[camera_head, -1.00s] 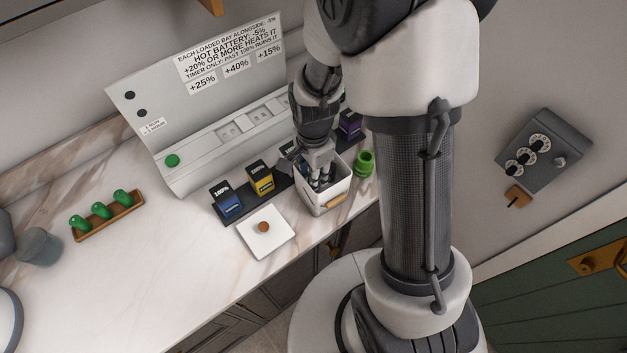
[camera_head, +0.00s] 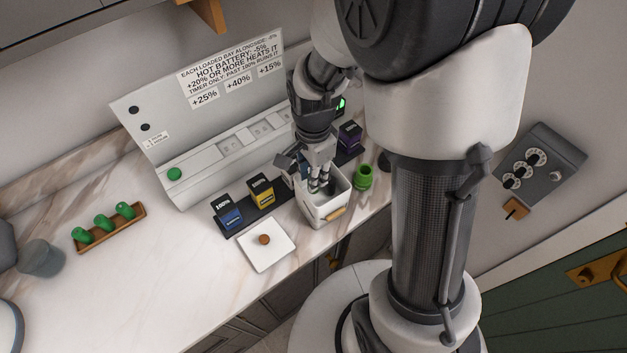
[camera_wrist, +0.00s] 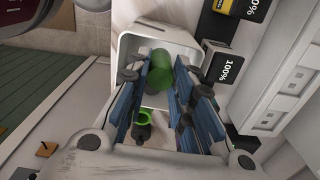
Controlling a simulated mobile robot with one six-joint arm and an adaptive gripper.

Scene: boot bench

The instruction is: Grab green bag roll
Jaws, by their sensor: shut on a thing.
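My gripper (camera_head: 318,190) reaches down into a white open bin (camera_head: 338,213) at the counter's front edge. In the wrist view, a green roll (camera_wrist: 166,72) lies between the fingers of my gripper (camera_wrist: 172,66), which are shut on it at the bin's mouth. The bin's white rim (camera_wrist: 137,38) shows around it. In the head view the held roll is hidden by the fingers and bin wall.
Blue (camera_head: 227,213), yellow (camera_head: 261,191) and purple (camera_head: 349,138) batteries stand in a dark rack behind the bin. A wooden tray (camera_head: 110,238) holds three green items. The left counter has free room.

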